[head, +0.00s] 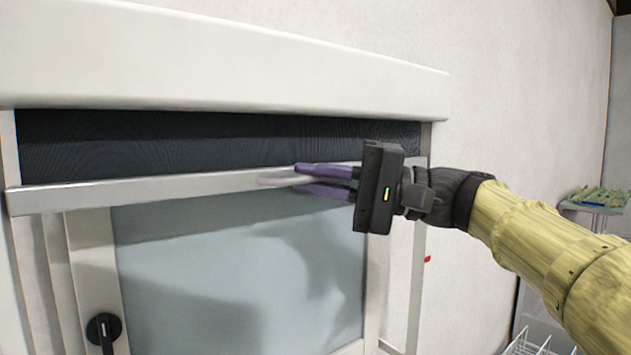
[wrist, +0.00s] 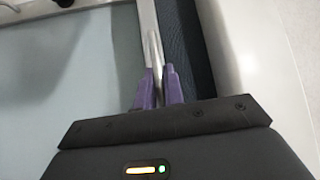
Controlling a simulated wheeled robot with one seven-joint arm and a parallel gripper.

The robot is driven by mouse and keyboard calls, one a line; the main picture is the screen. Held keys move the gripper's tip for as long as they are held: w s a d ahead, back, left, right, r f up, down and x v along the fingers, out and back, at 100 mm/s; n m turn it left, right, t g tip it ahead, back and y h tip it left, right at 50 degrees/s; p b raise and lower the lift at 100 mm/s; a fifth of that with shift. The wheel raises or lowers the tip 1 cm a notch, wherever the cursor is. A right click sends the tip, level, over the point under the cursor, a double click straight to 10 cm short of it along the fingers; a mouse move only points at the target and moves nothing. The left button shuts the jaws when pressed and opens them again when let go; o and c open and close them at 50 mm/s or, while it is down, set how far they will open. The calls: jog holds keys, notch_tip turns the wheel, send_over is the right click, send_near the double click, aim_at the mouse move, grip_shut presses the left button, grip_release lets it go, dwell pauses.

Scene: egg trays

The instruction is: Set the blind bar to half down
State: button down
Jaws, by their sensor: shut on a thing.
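The blind bar (head: 150,188) is a pale, straight rail along the lower edge of the dark blind cloth (head: 200,140), near the top of the window. My gripper (head: 300,178) has purple fingers shut on the bar's pale handle (head: 280,181), right of the bar's middle. In the wrist view the fingers (wrist: 158,85) close on either side of the handle (wrist: 154,50), with the dark cloth (wrist: 176,35) to their right. The fingers hide part of the handle.
A white blind housing (head: 230,60) juts out above the cloth. The window pane (head: 220,280) is bare below the bar, with a black window handle (head: 103,328) at lower left. A shelf with green trays (head: 600,197) stands at far right; a wire rack (head: 535,343) is below.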

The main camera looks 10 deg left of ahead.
notch_tip(320, 180, down, 20)
jog(key=b, duration=2.1)
jog(key=shift+f, duration=0.25)
jog(key=c, duration=1.5)
grip_release()
jog(key=w+d+f+b, duration=0.1)
jog(key=d+f+b, duration=0.1)
jog(key=d, duration=1.5)
jog(key=shift+w+d, duration=0.15)
jog(key=shift+w, duration=0.15)
jog(key=shift+f, duration=0.15)
